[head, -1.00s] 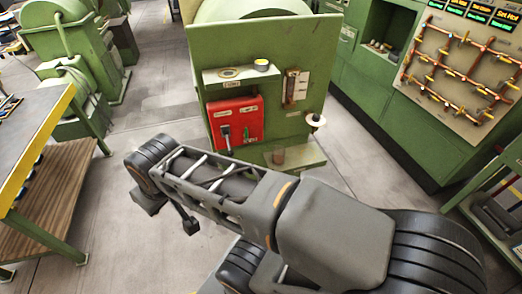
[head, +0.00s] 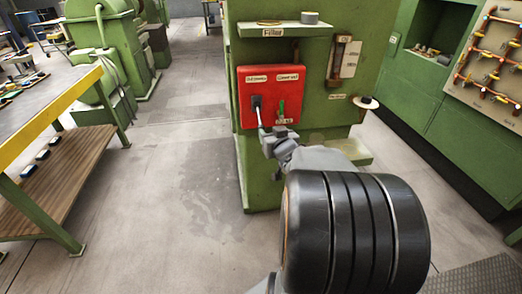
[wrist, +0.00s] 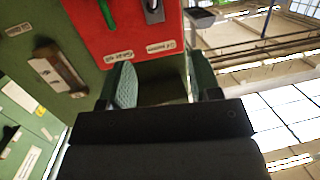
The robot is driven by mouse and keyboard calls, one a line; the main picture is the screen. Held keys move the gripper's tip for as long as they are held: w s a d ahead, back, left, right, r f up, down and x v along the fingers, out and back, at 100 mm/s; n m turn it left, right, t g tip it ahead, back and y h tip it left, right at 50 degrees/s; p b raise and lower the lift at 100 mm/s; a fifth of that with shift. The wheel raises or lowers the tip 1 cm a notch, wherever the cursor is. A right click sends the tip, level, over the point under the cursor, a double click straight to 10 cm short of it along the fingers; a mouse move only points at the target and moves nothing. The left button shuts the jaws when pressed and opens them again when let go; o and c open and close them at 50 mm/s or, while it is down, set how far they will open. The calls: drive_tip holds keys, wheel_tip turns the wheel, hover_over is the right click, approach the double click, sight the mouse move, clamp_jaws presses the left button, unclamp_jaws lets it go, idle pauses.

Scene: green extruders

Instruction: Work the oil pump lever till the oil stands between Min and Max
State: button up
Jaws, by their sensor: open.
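A red panel (head: 270,90) on the green machine carries a pale lever (head: 260,116) in a black slot at left and a short green lever (head: 281,108) at right. Labels sit above and below; I cannot read them surely. The sight gauge (head: 338,62) is to the upper right beside a white label plate; its oil level is too small to tell. My gripper (head: 273,142) is at the panel's lower edge, close to the pale lever's end. In the upside-down wrist view, my gripper (wrist: 163,85) is open and empty, with the pale lever (wrist: 154,10) beyond the fingers.
A shelf (head: 285,29) with a grey tin (head: 310,17) juts out above the panel. A white-flanged spool (head: 366,102) sticks out at right. A yellow-edged workbench (head: 60,85) stands at left. The floor (head: 170,190) between bench and machine is clear.

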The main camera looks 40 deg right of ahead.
wheel_tip(320, 180, down, 6)
drive_tip(key=s+d+t+y+b, duration=0.1)
drive_tip(key=d+t+b, duration=0.1)
drive_tip(key=b, duration=0.4)
approach(259, 117)
drive_tip(key=shift+y, duration=0.3)
drive_tip(key=w, duration=0.2)
drive_tip(key=w+f, duration=0.1)
drive_tip(key=w, duration=0.1)
drive_tip(key=w+f, duration=0.1)
drive_tip(key=w, duration=0.1)
drive_tip(key=shift+w+d+f, duration=0.1)
drive_tip(key=shift+d+f, duration=0.15)
drive_tip(key=shift+d, duration=0.15)
drive_tip(key=shift+c, duration=0.3)
clamp_jaws()
